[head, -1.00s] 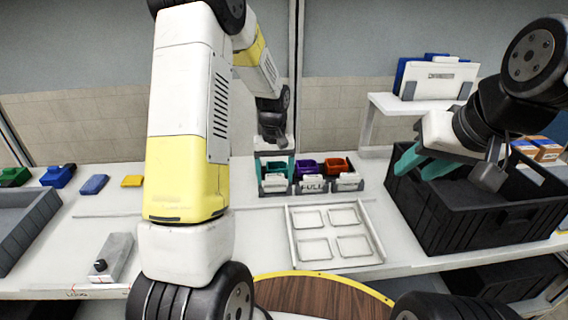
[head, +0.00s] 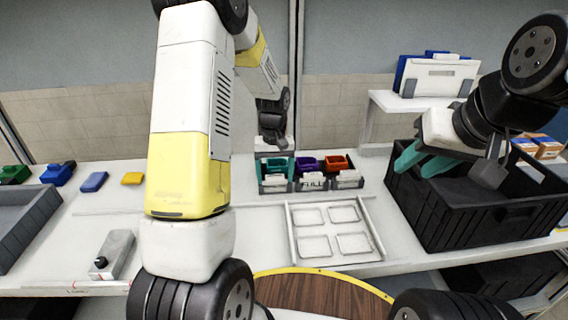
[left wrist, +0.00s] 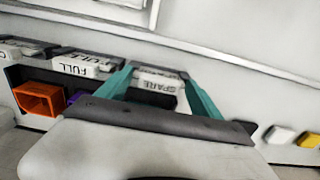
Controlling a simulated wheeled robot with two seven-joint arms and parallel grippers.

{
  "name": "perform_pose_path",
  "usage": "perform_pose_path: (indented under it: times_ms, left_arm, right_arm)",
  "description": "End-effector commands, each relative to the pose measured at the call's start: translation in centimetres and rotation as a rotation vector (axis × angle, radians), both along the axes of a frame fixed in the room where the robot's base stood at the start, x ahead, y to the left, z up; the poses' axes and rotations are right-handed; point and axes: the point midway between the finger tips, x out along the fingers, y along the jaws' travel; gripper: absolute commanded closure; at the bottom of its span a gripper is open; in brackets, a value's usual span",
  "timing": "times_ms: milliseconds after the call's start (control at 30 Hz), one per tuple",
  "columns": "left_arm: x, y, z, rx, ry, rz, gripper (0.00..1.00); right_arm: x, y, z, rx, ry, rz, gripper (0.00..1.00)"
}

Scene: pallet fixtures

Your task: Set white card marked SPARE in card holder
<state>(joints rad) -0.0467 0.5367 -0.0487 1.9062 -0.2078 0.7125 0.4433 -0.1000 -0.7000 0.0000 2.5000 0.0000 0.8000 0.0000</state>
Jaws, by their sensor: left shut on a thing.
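My left gripper (head: 275,172) is at the left end of the row of small bins. In the left wrist view its teal fingers are shut on the white card marked SPARE (left wrist: 158,79). The card is in line with the other cards, at the dark card holder (left wrist: 153,97) in front of the teal bin (head: 281,165). I cannot tell whether the card is fully seated. My right gripper (head: 424,162) is open and empty above the black crate.
Other cards, one marked FULL (head: 313,183), stand before the purple bin (head: 308,163) and orange bin (head: 336,162). A white tray (head: 292,236) lies in front. The black crate (head: 470,228) is at right. The grey tray (head: 35,225) is far left.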

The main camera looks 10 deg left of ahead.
Motion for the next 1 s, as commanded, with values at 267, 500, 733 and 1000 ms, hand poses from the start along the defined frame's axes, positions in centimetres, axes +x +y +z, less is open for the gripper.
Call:
perform_pose_path:
  times_ms: [267,500,733,1000]
  left_arm:
    - [0.0,0.0,0.0,0.0,0.0,0.0,0.0]
    - [0.1,0.0,1.0,0.0,-0.004,0.0,0.0]
    - [0.1,0.0,4.9,-0.001,-0.005,0.0,0.0]
    - [0.0,0.0,7.7,0.0,-0.001,0.0,0.0]
  right_arm:
    - [0.0,0.0,0.0,0.0,0.0,0.0,0.64]
    - [0.0,0.0,0.0,0.0,0.0,0.0,0.64]
    - [0.0,0.0,0.0,0.0,0.0,0.0,0.64]
    - [0.0,0.0,0.0,0.0,0.0,0.0,0.64]
